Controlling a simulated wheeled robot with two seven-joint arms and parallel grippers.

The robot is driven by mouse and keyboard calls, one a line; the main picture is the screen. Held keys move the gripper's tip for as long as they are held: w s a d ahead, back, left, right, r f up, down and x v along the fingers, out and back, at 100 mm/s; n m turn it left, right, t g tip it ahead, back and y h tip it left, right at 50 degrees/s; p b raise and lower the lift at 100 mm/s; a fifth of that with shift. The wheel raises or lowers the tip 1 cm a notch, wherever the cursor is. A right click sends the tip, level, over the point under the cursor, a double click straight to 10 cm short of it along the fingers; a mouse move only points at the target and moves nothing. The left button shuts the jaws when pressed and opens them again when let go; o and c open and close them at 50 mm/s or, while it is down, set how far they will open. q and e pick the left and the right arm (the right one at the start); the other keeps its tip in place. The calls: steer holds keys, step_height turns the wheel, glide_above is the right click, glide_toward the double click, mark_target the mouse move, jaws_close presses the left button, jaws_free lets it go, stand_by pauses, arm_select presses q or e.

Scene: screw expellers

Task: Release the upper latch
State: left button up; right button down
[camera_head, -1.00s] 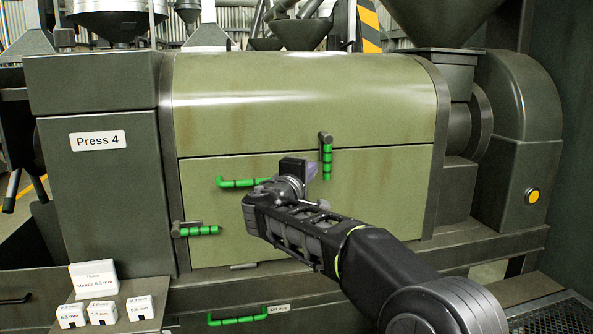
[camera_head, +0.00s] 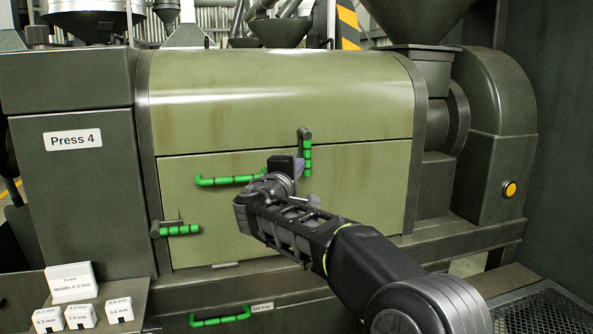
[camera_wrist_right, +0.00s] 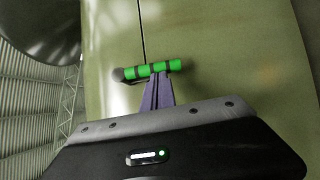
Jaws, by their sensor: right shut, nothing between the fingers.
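The upper latch (camera_head: 308,157) is a green-banded handle on a dark pivot at the seam above the front panel of Press 4. It hangs straight down. In the right wrist view the upper latch (camera_wrist_right: 152,70) lies across the tips of the purple fingers. My right gripper (camera_head: 299,168) is shut and empty, just left of the latch handle; its fingertips (camera_wrist_right: 156,82) are very close to the handle, and I cannot tell whether they touch. The lower latch (camera_head: 178,229) sits at the panel's left edge, its green handle pointing right. My left gripper is not in view.
A green bar handle (camera_head: 230,181) is on the panel just left of my right gripper. A lower green handle (camera_head: 220,320) is beneath the panel. Small white labelled boxes (camera_head: 80,316) stand on a ledge at lower left. The panel's right side is clear.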

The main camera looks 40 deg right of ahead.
steer(key=d+f+n+b, duration=0.1)
steer(key=b, duration=0.3)
steer(key=d+n+t+h+b, duration=0.1)
steer(key=n+b, duration=0.1)
steer(key=b, duration=0.2)
steer(key=shift+s+f+b, duration=0.3)
steer(key=shift+s+f, duration=0.05)
steer(key=shift+s, duration=0.05)
steer(key=shift+s+d+r+n+t+b, duration=0.4)
steer(key=shift+d+r+n+t+b, duration=0.6)
steer(key=shift+b, duration=0.8)
steer(key=shift+s+d+r+n+t+b, duration=0.45)
steer(key=shift+d+r+n+b, duration=0.25)
steer(key=shift+d+n+b, duration=0.85)
steer(key=shift+s+d+r+n+t+b, duration=0.35)
steer(key=shift+d+r+n+t+b, duration=0.55)
steer(key=shift+b, duration=1.15)
steer(key=shift+d+m, duration=0.15)
steer(key=shift+m, duration=0.1)
steer(key=shift+f, duration=0.1)
